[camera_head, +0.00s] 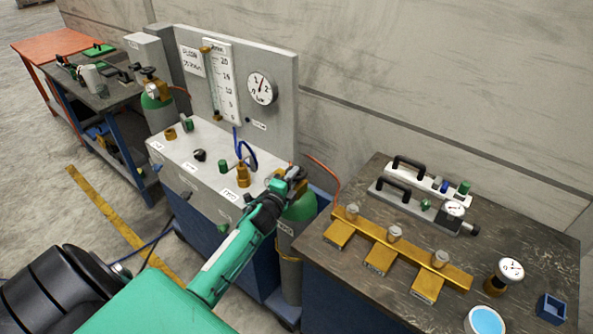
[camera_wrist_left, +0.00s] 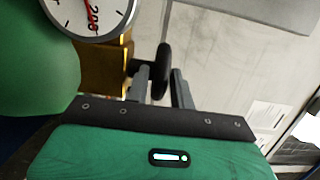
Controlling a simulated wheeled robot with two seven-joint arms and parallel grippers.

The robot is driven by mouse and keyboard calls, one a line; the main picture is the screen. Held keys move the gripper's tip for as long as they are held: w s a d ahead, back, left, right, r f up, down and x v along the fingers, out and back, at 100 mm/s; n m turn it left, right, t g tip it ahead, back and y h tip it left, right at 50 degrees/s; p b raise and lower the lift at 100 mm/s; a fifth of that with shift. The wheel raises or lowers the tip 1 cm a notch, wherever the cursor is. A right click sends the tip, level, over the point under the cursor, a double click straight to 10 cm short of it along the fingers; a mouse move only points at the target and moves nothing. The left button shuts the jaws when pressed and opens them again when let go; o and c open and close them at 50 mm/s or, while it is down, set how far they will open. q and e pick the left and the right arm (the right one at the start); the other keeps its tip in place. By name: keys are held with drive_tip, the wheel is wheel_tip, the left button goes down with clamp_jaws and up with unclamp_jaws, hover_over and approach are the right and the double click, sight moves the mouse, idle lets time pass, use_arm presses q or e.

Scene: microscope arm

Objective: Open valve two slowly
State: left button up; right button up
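My left gripper (camera_head: 290,180) is at the brass valve on top of the green gas cylinder (camera_head: 300,207), right of the panel bench. In the left wrist view the two grey fingers (camera_wrist_left: 162,88) stand a little apart, with the black valve knob (camera_wrist_left: 163,62) seen edge-on between their tips. Whether they press on it cannot be made out. The brass valve body (camera_wrist_left: 105,68) and a white gauge (camera_wrist_left: 88,12) are left of the fingers, beside the green cylinder (camera_wrist_left: 35,55). My right gripper is not in view.
The grey panel bench (camera_head: 195,150) carries brass and green fittings, a blue handwheel (camera_head: 247,156) and a round gauge (camera_head: 262,88). A second green cylinder (camera_head: 157,110) stands at its left. The dark table (camera_head: 350,285) at right holds a yellow manifold (camera_head: 400,246).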

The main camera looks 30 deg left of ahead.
use_arm(q)
drive_tip(key=shift+w+a, duration=0.15)
drive_tip(key=shift+w, duration=1.1)
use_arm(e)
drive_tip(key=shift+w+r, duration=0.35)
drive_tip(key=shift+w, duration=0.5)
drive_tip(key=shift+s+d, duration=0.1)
